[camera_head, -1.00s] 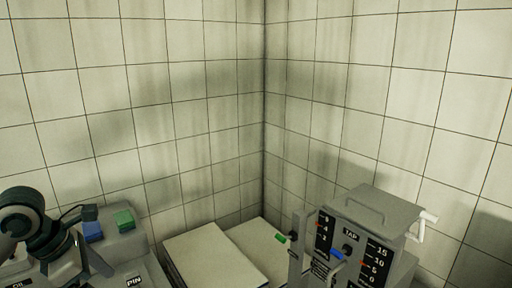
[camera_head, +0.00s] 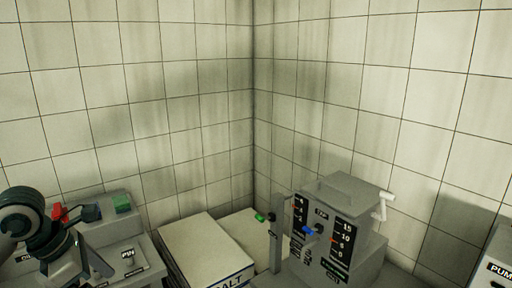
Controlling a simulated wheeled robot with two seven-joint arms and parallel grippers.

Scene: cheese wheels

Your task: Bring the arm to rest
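My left arm comes in at the lower left in the head view, with a dark round joint and thin dark links in front of a grey machine. Its end, my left gripper (camera_head: 92,238), is small and dark, and I cannot tell whether its fingers are open or shut. I cannot see anything held in it, or whether it touches the machine. My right gripper and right arm are not in view.
The grey machine (camera_head: 130,238) has a green button (camera_head: 122,203) and a red part (camera_head: 57,212). A pale box (camera_head: 202,250) stands beside it. Right of centre is a grey TAP unit (camera_head: 345,208) with a white crank. A PUMP unit (camera_head: 490,270) is cut off at the right edge. Tiled walls meet behind.

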